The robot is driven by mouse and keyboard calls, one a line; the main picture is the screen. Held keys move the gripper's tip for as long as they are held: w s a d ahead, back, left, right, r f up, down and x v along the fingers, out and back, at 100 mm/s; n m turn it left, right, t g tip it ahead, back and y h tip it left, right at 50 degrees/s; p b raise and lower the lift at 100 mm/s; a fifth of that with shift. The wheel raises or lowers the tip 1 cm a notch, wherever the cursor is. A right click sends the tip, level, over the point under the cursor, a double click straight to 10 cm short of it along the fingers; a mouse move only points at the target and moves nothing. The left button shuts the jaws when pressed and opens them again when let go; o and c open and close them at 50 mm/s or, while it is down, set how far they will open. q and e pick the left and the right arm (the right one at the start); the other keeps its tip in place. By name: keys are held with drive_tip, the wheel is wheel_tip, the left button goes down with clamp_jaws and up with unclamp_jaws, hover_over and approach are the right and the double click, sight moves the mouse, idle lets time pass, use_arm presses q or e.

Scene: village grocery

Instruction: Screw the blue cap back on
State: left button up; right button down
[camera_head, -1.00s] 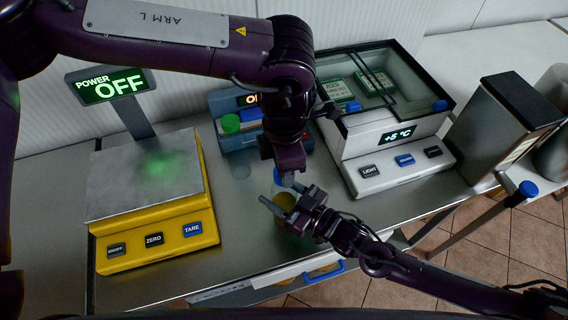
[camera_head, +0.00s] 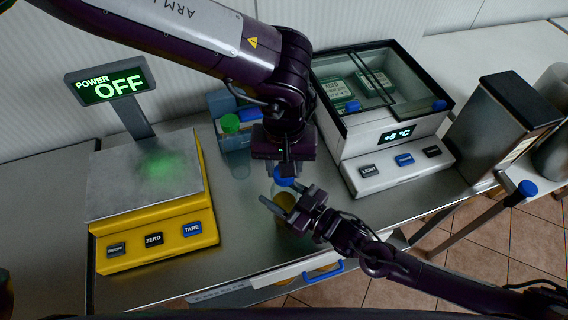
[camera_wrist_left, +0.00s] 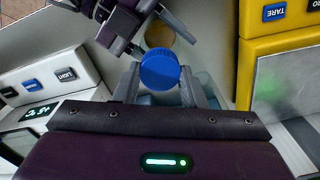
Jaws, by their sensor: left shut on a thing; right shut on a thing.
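The blue cap (camera_head: 284,177) is between the fingers of my left gripper (camera_head: 286,169), which is shut on it. The cap's round top also shows in the left wrist view (camera_wrist_left: 160,68), with a finger on each side. My right gripper (camera_head: 293,207) is shut around a clear jar with yellow-brown contents (camera_head: 284,201), just below the cap. The jar also shows partly behind the cap in the left wrist view (camera_wrist_left: 158,34). The cap overlaps the jar top in both views; I cannot tell whether they touch or the threads engage.
A yellow scale (camera_head: 158,236) with an OFF display stands left. A green-capped clear container (camera_head: 231,124) stands before a blue device (camera_head: 220,103), partly hidden by my left arm. A glass-lidded cooler (camera_head: 397,168) stands right. The counter's front edge is close to the jar.

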use_arm(q)
drive_tip(key=shift+w, duration=0.1)
drive_tip(key=o, duration=0.9)
drive_tip(key=shift+r, duration=0.15)
drive_tip(key=shift+a+r, duration=0.1)
drive_tip(key=shift+r, duration=2.05)
drive_tip(key=shift+c, duration=0.2)
